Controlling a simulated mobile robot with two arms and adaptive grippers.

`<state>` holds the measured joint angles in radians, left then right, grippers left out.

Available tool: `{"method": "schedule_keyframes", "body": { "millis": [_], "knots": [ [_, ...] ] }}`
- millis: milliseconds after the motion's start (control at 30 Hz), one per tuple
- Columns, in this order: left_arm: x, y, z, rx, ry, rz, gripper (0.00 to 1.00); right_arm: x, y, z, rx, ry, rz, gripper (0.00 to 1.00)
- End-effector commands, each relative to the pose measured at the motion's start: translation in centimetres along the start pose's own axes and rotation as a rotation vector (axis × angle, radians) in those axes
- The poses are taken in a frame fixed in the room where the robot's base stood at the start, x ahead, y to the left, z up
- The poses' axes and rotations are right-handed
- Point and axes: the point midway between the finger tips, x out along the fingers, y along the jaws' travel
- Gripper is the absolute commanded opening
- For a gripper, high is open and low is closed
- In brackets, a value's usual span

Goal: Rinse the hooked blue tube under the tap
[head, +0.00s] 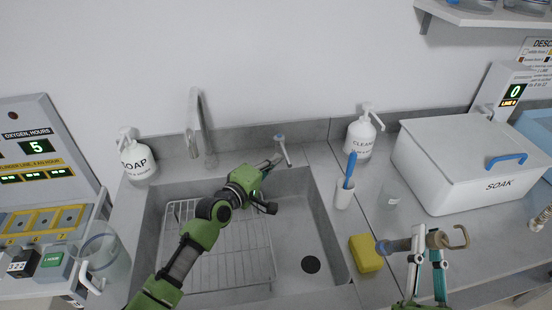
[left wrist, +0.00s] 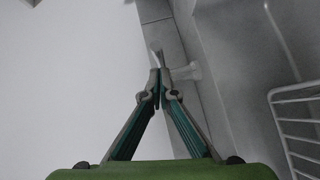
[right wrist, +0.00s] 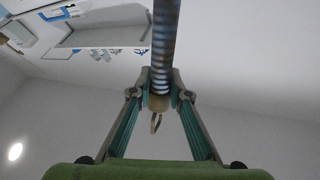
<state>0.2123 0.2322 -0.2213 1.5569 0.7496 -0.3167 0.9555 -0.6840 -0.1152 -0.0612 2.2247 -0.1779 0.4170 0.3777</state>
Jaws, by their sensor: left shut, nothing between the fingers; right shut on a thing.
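The hooked blue tube (head: 398,246) is held nearly level above the counter right of the sink. It has a tan fitting and a hook at its right end. My right gripper (head: 430,243) is shut on it near the tan end. In the right wrist view, the ribbed blue-grey tube (right wrist: 165,45) rises from between the fingertips (right wrist: 159,97). The tap (head: 196,125) stands behind the sink (head: 318,222), and no water shows. My left gripper (head: 276,162) is shut and empty beside the blue-topped lever (head: 281,142); whether they touch is unclear. Its fingertips (left wrist: 160,88) meet in the left wrist view.
A wire rack (head: 252,252) lies in the sink. A soap bottle (head: 137,158) stands left; a cleaner bottle (head: 362,134) and a cup with a blue-handled brush (head: 344,194) stand right. A yellow sponge (head: 366,254) lies near my right gripper. The white soak box (head: 455,188) is behind.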

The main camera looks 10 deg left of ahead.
Motion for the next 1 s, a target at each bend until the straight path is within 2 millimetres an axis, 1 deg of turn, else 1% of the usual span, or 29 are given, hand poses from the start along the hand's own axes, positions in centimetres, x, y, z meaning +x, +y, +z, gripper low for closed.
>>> {"method": "schedule_keyframes", "body": {
  "millis": [100, 467, 667, 1000],
  "knots": [
    [0.3, 0.0, 0.3, 0.001, 0.000, 0.000, 0.00, 0.1, -0.1, -0.2, 0.000, 0.001, 0.000, 0.00],
    [0.4, 0.1, 0.5, 0.000, 0.000, 0.000, 0.00, 0.1, -0.1, -0.3, 0.000, 0.001, 0.000, 0.00],
    [1.4, 0.6, 2.0, 0.000, 0.000, 0.001, 0.00, 0.5, -0.4, -1.1, 0.000, 0.001, 0.000, 0.00],
    [1.4, 0.4, 2.0, 0.002, 0.000, 0.000, 0.00, 0.4, -0.3, -1.0, 0.000, 0.001, 0.000, 0.00]
  ]
}}
